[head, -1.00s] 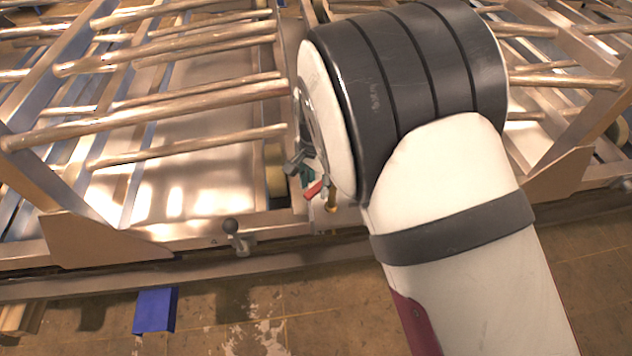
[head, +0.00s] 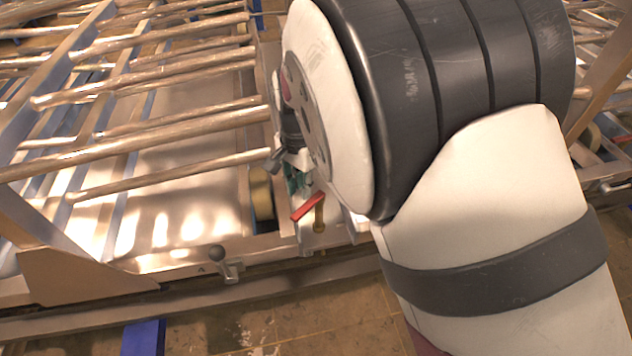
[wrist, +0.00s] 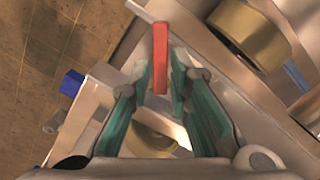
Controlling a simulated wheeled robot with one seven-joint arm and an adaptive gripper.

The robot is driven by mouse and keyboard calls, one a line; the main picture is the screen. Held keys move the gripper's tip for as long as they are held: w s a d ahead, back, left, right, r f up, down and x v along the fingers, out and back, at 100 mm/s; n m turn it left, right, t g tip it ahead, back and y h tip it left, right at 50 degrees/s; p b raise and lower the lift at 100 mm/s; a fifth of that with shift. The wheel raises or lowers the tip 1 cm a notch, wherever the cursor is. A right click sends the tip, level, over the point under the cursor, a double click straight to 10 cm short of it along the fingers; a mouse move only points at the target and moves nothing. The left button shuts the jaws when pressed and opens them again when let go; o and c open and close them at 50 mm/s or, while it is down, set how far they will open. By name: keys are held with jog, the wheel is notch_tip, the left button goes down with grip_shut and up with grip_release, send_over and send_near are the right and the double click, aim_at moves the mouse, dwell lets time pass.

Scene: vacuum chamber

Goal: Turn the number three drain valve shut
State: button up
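The drain valve has a red lever handle (head: 307,206) and a brass-coloured part (head: 319,214) beside it, low on the metal frame, left of my arm in the head view. No number is legible. My gripper (head: 296,181), with teal finger pads, is just above and left of the red handle. In the wrist view the red handle (wrist: 161,50) reaches down between the two spread teal fingers of my gripper (wrist: 160,79), with gaps on both sides. I cannot tell how deep it lies between them. The valve body is mostly hidden there.
Metal tubes (head: 160,130) run above a shiny tray. A tan roller (wrist: 250,33) is near my gripper. A blue block (head: 144,338) sits on the floor in front.

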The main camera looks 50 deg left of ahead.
aim_at(308, 205)
jog(key=shift+d+f+m, duration=0.2)
jog(key=shift+d+m, duration=0.1)
jog(key=shift+d, duration=0.1)
grip_shut()
jog(key=w+d+f+m+g+y+b, duration=0.1)
jog(key=d+m+y+b, duration=0.35)
jog(key=d+m, duration=0.35)
jog(key=w+d+f+m+g+y+b, duration=0.1)
jog(key=w+d+m+y+b, duration=0.1)
jog(key=d+m+y+b, duration=0.45)
jog(key=s+a+f+m+h+b, duration=0.1)
jog(key=s+a+f+m+h, duration=0.1)
jog(key=a+f, duration=0.4)
jog(key=shift+s+a+f+m, duration=0.25)
jog(key=shift+a+f+m, duration=0.15)
jog(key=shift+a, duration=1.9)
